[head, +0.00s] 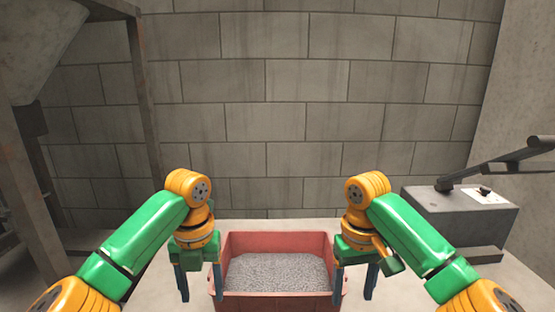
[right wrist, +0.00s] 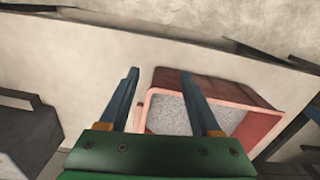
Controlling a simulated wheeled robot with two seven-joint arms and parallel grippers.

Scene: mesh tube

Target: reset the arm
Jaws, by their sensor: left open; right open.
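My left gripper (head: 200,283) points down at the left side of a red bin, with its two blue fingers apart and nothing between them. My right gripper (head: 354,284) points down at the bin's right side, also open and empty. Its spread blue fingers also show in the right wrist view (right wrist: 158,90), one of them overlapping the bin in the picture. Both arms are bent in a near mirror pose. I cannot tell how high the fingertips are above the floor.
The red bin (head: 278,302) holds grey granular material (head: 277,272) and stands between the grippers. A grey box (head: 462,219) with a lever (head: 500,165) stands at the right. A metal frame (head: 143,100) stands at the left. A block wall (head: 265,120) closes the back.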

